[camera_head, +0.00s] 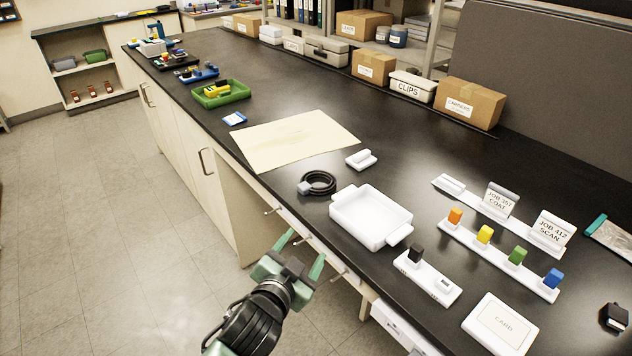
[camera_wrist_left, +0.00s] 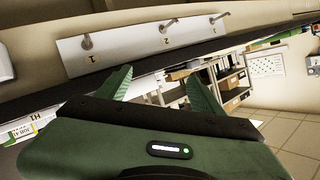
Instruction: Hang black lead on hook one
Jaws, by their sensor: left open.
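The black lead (camera_head: 318,183) lies coiled on the dark bench top, with a grey plug end at its left. Small hooks (camera_head: 303,238) stick out from the bench's front edge. In the left wrist view, a pale plate carries hook one (camera_wrist_left: 88,42), hook two (camera_wrist_left: 168,24) and hook three (camera_wrist_left: 217,17), each over its number; all look empty. My left gripper (camera_head: 300,253) is open and empty, in front of the bench edge near the hooks, apart from the lead. Its fingers also show in the left wrist view (camera_wrist_left: 160,78). My right gripper is not in view.
A white tray (camera_head: 345,222) stands right of the lead, and a small white block (camera_head: 361,159) behind it. A beige sheet (camera_head: 290,140) lies to the left. White racks with coloured blocks (camera_head: 500,262) and a card box (camera_head: 500,325) fill the right. Boxes line the back.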

